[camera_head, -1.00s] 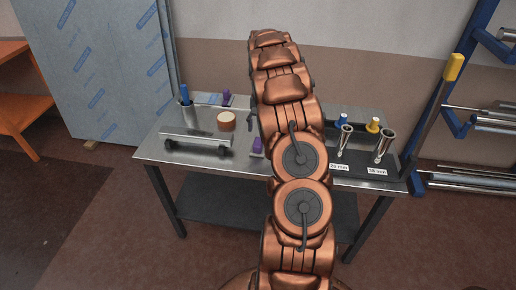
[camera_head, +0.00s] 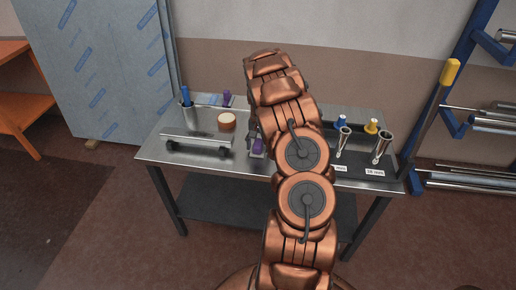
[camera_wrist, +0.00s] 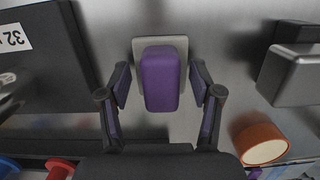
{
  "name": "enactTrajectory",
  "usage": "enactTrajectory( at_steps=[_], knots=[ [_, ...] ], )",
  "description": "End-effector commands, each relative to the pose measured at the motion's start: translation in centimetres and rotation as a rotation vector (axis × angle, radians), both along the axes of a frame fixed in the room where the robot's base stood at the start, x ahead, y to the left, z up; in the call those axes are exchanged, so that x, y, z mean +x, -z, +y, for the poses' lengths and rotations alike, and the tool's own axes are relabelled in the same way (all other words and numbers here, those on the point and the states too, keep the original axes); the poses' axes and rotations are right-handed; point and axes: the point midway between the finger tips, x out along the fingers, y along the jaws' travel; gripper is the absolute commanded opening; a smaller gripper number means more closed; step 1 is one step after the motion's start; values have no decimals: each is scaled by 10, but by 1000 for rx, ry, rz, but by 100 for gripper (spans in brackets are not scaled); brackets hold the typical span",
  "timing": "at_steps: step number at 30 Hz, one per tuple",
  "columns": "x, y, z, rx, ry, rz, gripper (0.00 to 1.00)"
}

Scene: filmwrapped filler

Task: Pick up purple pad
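The purple pad (camera_wrist: 160,80) is a rounded purple block on a light grey square plate (camera_wrist: 177,44), lying on the metal tabletop in the wrist view. It also shows in the head view (camera_head: 258,145), just left of my arm. My gripper (camera_wrist: 160,84) is open, with one finger on each side of the pad. Narrow gaps show between the fingers and the pad, and I see no clear contact. In the head view my arm mostly hides the gripper.
A dark labelled holder (camera_wrist: 40,60) stands close on the left in the wrist view. A grey metal block (camera_wrist: 292,76) and an orange-rimmed roll (camera_wrist: 262,144) are on the right. In the head view, another purple item (camera_head: 227,97) stands at the table's back.

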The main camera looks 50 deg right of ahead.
Motion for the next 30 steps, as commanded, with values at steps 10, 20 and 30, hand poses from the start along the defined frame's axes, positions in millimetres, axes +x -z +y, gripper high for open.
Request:
enactTrajectory(
  at_steps=[10, 20, 30],
  knots=[
    [0, 0, 0, 0, 0, 0, 27],
    [0, 0, 0, 1, 0, 1, 0],
    [0, -6, 0, -1, 0, -1, 0]
  ],
)
